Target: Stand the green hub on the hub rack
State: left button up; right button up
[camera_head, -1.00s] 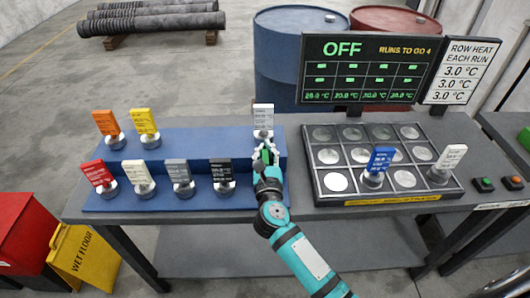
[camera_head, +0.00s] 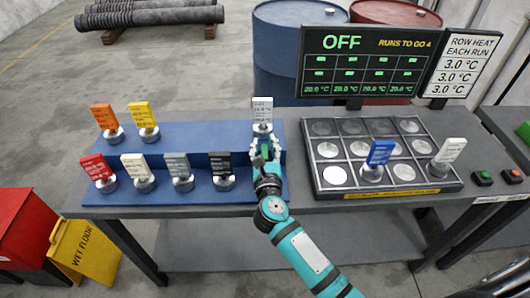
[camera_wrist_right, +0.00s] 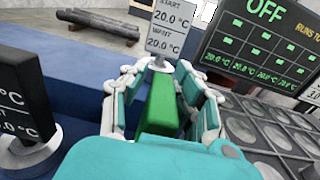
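The green hub (camera_wrist_right: 162,108) is between the two fingers of my right gripper (camera_wrist_right: 160,72) in the right wrist view. The fingers appear shut on its green tag; its base is hidden. In the head view the gripper (camera_head: 265,146) is over the right end of the blue stepped hub rack (camera_head: 130,203), right of the black-tagged hub (camera_head: 221,169). I cannot tell whether the green hub touches the rack. A white-tagged hub (camera_head: 262,112) stands just behind, on the upper step. My left gripper is not in view.
Orange (camera_head: 105,116), yellow (camera_head: 143,114), red (camera_head: 97,167) and other hubs stand on the rack. To the right is a tray of round plates (camera_head: 460,184) with a blue (camera_head: 380,152) and a white hub (camera_head: 451,150). A display (camera_head: 365,62) reads OFF.

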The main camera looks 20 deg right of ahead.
jog(key=b+v, duration=0.2)
jog(key=v, duration=1)
jog(key=shift+b, duration=0.3)
